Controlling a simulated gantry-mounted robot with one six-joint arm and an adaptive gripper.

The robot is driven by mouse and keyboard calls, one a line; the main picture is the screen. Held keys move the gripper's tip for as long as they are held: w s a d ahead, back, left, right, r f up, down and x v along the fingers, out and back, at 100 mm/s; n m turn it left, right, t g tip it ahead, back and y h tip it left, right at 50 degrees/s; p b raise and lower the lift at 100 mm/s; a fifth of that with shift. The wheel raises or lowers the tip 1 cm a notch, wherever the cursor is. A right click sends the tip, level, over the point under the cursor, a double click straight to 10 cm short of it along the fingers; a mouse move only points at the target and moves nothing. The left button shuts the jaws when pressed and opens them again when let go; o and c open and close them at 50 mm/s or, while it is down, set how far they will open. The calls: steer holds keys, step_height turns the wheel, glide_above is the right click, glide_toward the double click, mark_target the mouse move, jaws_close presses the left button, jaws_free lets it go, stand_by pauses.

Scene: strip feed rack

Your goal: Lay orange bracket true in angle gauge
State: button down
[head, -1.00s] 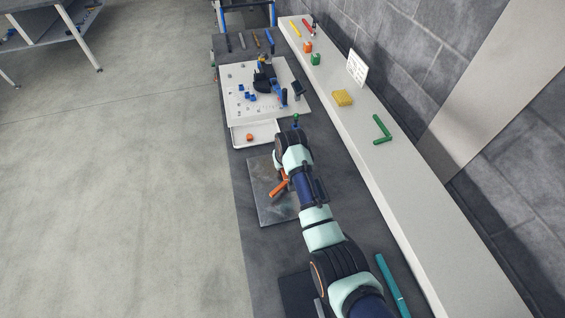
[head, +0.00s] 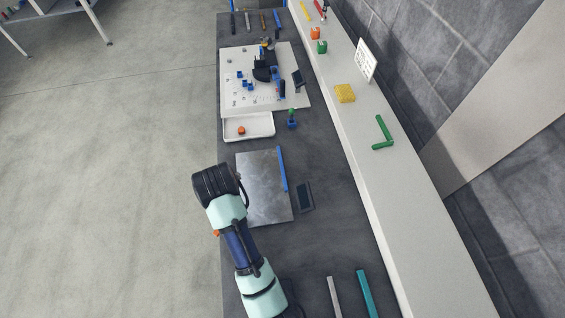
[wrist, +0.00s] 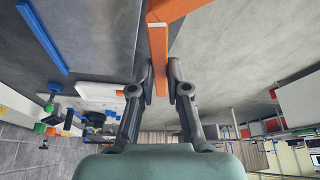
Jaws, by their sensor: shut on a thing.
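The orange bracket (wrist: 158,45) is in my gripper (wrist: 160,78) in the wrist view, its straight leg between the two fingertips. Its other leg bends off at the top edge and is partly cut off. In the head view only a small orange bit (head: 217,233) shows beside my arm, near the bench's left edge; my fingers are hidden there. I cannot tell for sure which fixture is the angle gauge. A grey metal plate (head: 262,185) with a blue bar (head: 282,168) along its right side lies right of my wrist, apart from the bracket.
A white board (head: 235,65) with blue and black parts stands farther back, with a white tray (head: 262,133) holding an orange piece. A dark block (head: 305,197) lies right of the plate. Grey and teal bars (head: 367,293) lie near. A green angle (head: 384,134) sits on the ledge.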

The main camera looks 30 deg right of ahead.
steer(key=shift+r+m+p, duration=0.15)
steer(key=shift+m+p, duration=0.15)
steer(key=shift+p, duration=0.15)
steer(key=shift+m+p, duration=0.4)
steer(key=shift+m+h+p, duration=0.6)
steer(key=shift+m+p, duration=0.15)
steer(key=shift+m, duration=0.15)
steer(key=shift+w+d, duration=0.1)
steer(key=shift+d, duration=0.05)
steer(key=w+d, duration=0.3)
steer(key=d, duration=0.5)
steer(key=w+d+b, duration=0.1)
steer(key=w+d, duration=0.1)
steer(key=d, duration=0.5)
steer(key=shift+w+d, duration=0.35)
steer(key=shift+w, duration=0.05)
stand_by(2.5)
steer(key=shift+f+b, duration=1.1)
steer(key=shift+f, duration=0.75)
